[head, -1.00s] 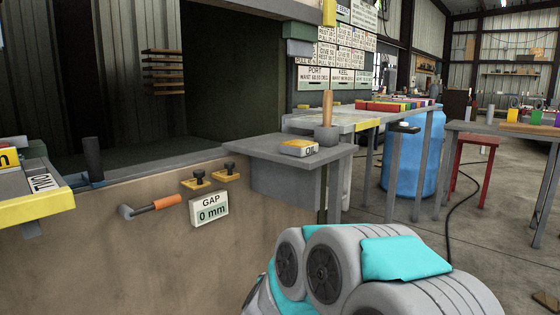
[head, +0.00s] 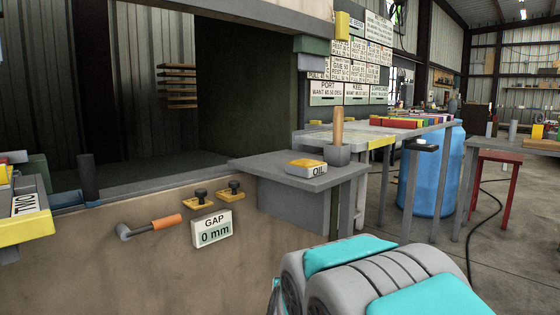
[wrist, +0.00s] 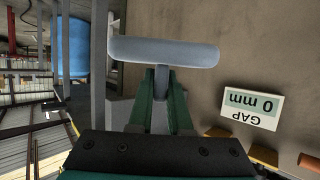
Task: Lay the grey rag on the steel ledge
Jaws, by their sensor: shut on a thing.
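My gripper (wrist: 161,88) is in the wrist view, its two green fingers shut on a blue-grey, rounded, wide piece (wrist: 163,52) that looks like the grey rag. A narrow part of it runs down between the fingers and its wide part spreads beyond the tips. In the head view neither the gripper nor the rag shows, only my arm at the lower right. A flat grey ledge (head: 265,165), which looks like the steel ledge, juts from the brown wall in the head view.
A grey holder (head: 337,154) with an upright wooden handle stands at the ledge's back right. Below are a GAP 0 mm sign (head: 212,230), two black knobs and an orange-handled crank (head: 150,228). A blue barrel (head: 434,175) and tables stand beyond. The ledge's front left is bare.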

